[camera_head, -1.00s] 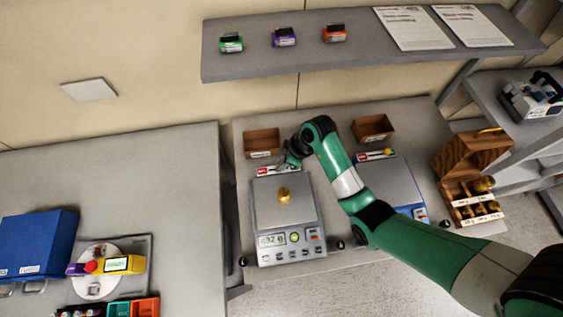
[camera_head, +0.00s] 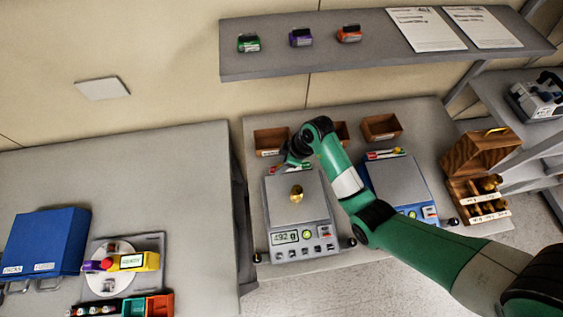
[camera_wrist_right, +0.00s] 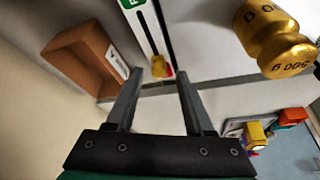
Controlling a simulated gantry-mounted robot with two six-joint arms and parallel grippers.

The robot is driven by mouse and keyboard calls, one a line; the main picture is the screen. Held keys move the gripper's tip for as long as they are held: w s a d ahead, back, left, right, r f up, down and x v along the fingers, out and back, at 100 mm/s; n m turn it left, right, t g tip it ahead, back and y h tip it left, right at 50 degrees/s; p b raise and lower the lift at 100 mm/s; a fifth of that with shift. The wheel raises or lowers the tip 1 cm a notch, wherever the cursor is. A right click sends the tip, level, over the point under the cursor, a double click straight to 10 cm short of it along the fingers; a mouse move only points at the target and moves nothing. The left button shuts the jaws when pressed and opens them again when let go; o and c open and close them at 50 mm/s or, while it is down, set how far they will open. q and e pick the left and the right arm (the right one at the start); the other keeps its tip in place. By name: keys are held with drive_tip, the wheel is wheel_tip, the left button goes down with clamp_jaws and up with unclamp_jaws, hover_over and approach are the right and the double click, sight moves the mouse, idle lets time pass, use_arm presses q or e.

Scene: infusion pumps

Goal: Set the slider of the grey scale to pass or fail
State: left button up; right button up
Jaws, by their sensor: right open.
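The grey scale (camera_head: 299,243) stands on the table with a brass weight (camera_head: 296,193) on its pan; its display seems to read 492 g. The weight's 500 g marking shows in the right wrist view (camera_wrist_right: 275,38). The slider strip behind the pan is partly covered by my arm in the head view. In the wrist view, the slider's yellow and red knob (camera_wrist_right: 159,67) sits at the near end of a dark slot, away from the green label (camera_wrist_right: 131,3). My right gripper (camera_wrist_right: 160,78) is open, its fingertips on either side of the knob. My left gripper is out of view.
A brown bin (camera_head: 271,142) stands close behind the strip, beside one finger in the wrist view (camera_wrist_right: 92,60). A shelf (camera_head: 380,52) overhangs the back. A wooden weight box (camera_head: 478,170) is at right.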

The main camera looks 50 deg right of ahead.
drive_tip(key=p+v, duration=0.4)
drive_tip(key=v, duration=0.7)
drive_tip(key=shift+r, duration=0.35)
drive_tip(key=shift+s, duration=0.1)
